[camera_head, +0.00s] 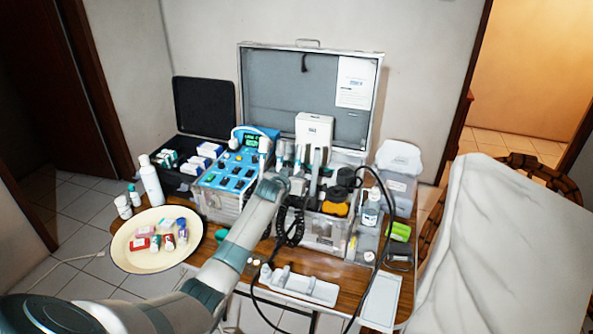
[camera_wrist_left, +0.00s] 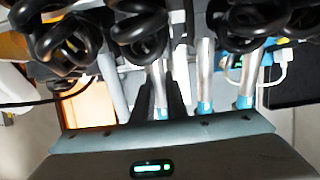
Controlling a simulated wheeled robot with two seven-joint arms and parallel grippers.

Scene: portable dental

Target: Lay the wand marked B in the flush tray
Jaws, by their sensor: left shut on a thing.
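My left gripper (camera_wrist_left: 160,92) is shut on a silver wand (camera_wrist_left: 160,75) with a blue collar, in the left wrist view. Other silver wands (camera_wrist_left: 204,75) with blue collars stand upright beside it. No letter B is legible on any wand. In the head view my left arm reaches to the wand row at the open case, and the gripper (camera_head: 316,172) is small and partly hidden there. A white moulded tray (camera_head: 300,285) lies on the table front, and a flat pale tray (camera_head: 381,301) lies right of it. I cannot tell which is the flush tray.
Black coiled hoses (camera_wrist_left: 140,28) hang close above my gripper in the wrist view. A long black hose (camera_head: 378,265) loops over the table front. A blue control unit (camera_head: 240,170), a round cream tray (camera_head: 125,257) and a bottle (camera_head: 370,208) crowd the wooden table.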

